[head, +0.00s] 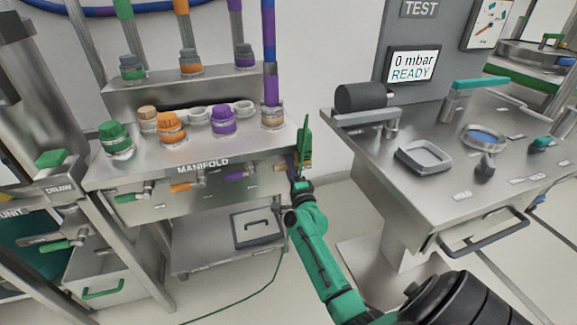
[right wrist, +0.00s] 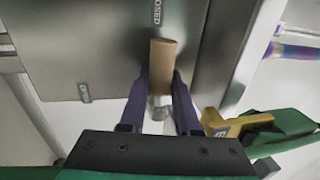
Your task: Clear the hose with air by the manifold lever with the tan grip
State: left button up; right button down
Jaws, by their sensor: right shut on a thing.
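The manifold (head: 200,168) is a steel bench front with a row of levers below its label. Their grips are green (head: 126,198), orange (head: 181,188), purple (head: 234,177) and, at the right end, tan (head: 279,168). My right gripper (head: 293,168) is at that right end. In the right wrist view the tan grip (right wrist: 162,62) stands between the two purple fingers (right wrist: 160,95), which are shut on it. A purple hose (head: 271,88) rises from a tan-ringed port (head: 273,117) above. My left gripper is not in view.
A test bench (head: 450,205) with a screen (head: 413,65) reading "0 mbar READY" stands to the right. A green and yellow piece (right wrist: 238,125) sits beside my right fingers. Loose caps, including green (head: 115,136) and orange (head: 171,127), stand on the manifold top.

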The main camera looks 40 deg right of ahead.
jog(key=c, duration=0.6)
grip_release()
jog(key=shift+c, duration=0.2)
jog(key=v, duration=1.4)
jog(key=shift+s, duration=0.25)
jog(key=shift+a+f, duration=0.1)
